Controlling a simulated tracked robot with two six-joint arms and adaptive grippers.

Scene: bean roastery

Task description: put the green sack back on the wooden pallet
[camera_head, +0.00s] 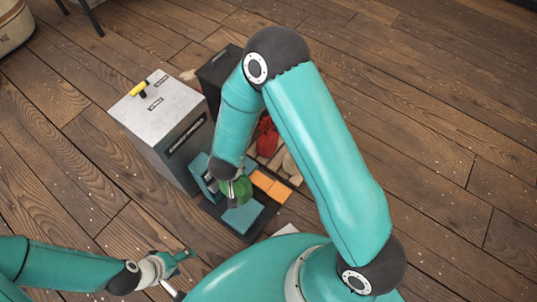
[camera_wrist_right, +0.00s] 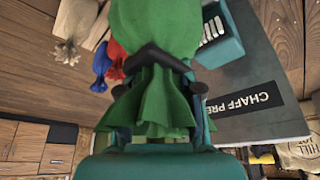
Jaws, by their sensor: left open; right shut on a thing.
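The green sack (camera_head: 243,189) is held in my right gripper (camera_head: 234,184), in front of the grey cabinet. In the right wrist view the shut fingers (camera_wrist_right: 155,62) pinch its gathered neck, and its round body (camera_wrist_right: 155,25) fills the top middle. The wooden pallet (camera_head: 297,179) lies on the floor behind my right arm, mostly hidden. A red sack (camera_head: 266,138) and a tan sack (camera_head: 290,165) are on it. A blue sack (camera_wrist_right: 101,64) shows next to the red one in the wrist view. My left gripper (camera_head: 180,270) is open and empty at the lower left.
A grey cabinet (camera_head: 157,97) with a yellow handle stands left of the held sack. A dark bin (camera_head: 218,72) stands behind it. The wooden floor at right is clear.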

